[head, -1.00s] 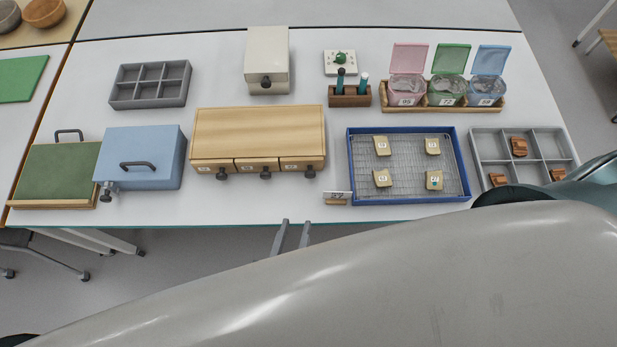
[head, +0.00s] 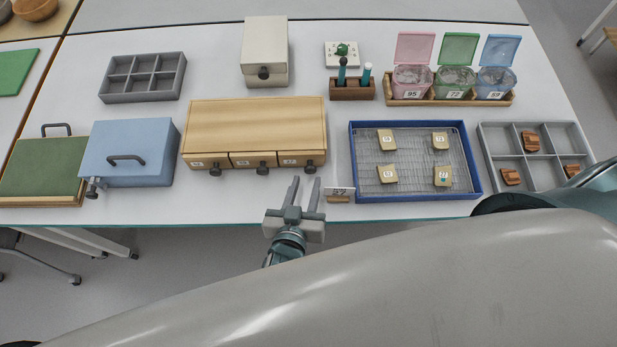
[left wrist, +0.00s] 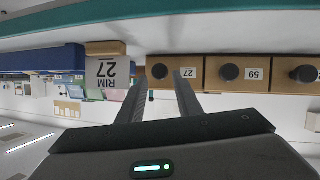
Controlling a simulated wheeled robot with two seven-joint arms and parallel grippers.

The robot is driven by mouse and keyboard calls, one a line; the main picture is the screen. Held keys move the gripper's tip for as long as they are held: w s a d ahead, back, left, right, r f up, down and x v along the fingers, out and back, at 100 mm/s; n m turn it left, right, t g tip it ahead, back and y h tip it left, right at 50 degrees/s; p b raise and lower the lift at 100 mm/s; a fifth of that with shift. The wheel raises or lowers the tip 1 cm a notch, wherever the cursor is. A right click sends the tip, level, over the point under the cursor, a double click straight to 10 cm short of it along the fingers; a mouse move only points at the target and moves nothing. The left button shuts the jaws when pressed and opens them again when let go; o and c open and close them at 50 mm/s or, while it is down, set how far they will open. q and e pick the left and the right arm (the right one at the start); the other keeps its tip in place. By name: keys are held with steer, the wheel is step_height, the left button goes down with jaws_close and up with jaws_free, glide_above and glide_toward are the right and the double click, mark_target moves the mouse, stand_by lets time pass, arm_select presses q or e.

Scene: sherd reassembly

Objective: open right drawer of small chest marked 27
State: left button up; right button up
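The small wooden chest (head: 254,125) has three front drawers with dark round knobs, all shut. Its right drawer (head: 300,160) carries a label that reads 27 in the left wrist view (left wrist: 190,72). That drawer's knob (head: 309,168) is at the chest's front right. My left gripper (head: 306,182) is open and empty, with its fingers pointing at the chest just in front of this knob. In the left wrist view, which is upside down, the knob (left wrist: 160,71) appears between the spread fingers (left wrist: 158,85), apparently not gripped. My right gripper is not seen.
A card (head: 340,190) marked RIM 27 stands just right of my left gripper. A blue tray (head: 416,198) with labelled sherds lies further right. A blue box (head: 133,150) stands left of the chest.

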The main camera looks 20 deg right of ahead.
mark_target(310, 172)
arm_select(q)
steer(key=shift+b+x, duration=0.85)
steer(key=shift+x, duration=1.25)
jaws_close()
